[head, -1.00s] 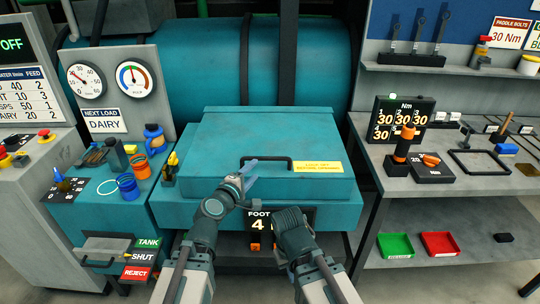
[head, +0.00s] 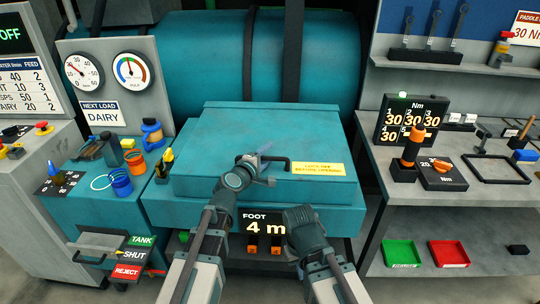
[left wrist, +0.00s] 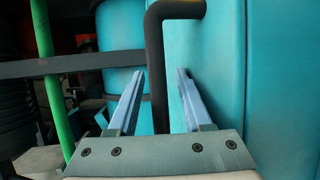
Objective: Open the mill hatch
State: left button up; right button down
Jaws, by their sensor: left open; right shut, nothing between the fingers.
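The mill hatch (head: 235,135) is a teal lid, closed, on the teal mill housing in the middle of the head view. Its black bar handle (head: 302,165) stands on the lid beside a yellow sign (head: 320,169). My left gripper (head: 265,157) is open at the left part of the handle and hides that end. In the left wrist view, the black handle (left wrist: 158,75) runs between the two blue fingers (left wrist: 158,98), with gaps on both sides. My right gripper (head: 302,216) is shut and empty, low in front of the housing; its fingertips are hard to make out.
A teal side unit (head: 95,208) with colored rings and bottles stands left. A grey workbench (head: 445,205) with a torque display (head: 405,122) stands right. A large drum (head: 205,55) lies behind.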

pick_arm(q)
jog(key=shift+c, duration=0.2)
grip_shut()
dwell(1.2)
